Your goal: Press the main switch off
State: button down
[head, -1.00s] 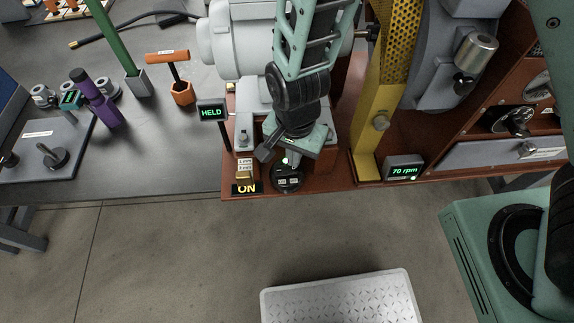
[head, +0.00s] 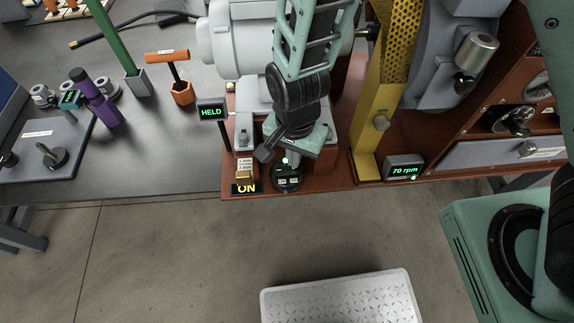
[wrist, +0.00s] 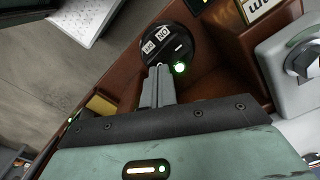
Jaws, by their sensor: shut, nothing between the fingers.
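A round black switch unit (head: 287,182) with two small white labels sits at the front edge of the red-brown base. In the wrist view the switch (wrist: 180,32) shows its labels upside down, one reading ON, and a lit green lamp beside it. A sign (head: 247,188) left of it reads ON in yellow. My gripper (wrist: 158,68) is shut and empty, its fingertips close to the near edge of the switch face. I cannot tell whether they touch it. In the head view my gripper (head: 290,160) covers part of the switch.
A small display (head: 211,112) reading HELD stands to the left. A yellow perforated guard (head: 371,140) and a display (head: 404,168) reading 70 rpm stand to the right. A grey checkered step (head: 340,298) is on the floor; open floor lies in front of the base.

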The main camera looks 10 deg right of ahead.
jog(key=shift+f, duration=0.3)
notch_tip(320, 180, up, 7)
jog(key=p, duration=0.7)
dwell(0.3)
dwell(0.5)
jog(key=s+d+r+n, duration=0.4)
jog(key=r+n, duration=0.3)
jog(key=r, duration=0.3)
jog(key=s+d+r+n, duration=0.4)
jog(key=s+r+n, duration=0.3)
jog(key=r, duration=0.3)
jog(key=shift+r+y, duration=0.3)
jog(key=shift+s, duration=0.1)
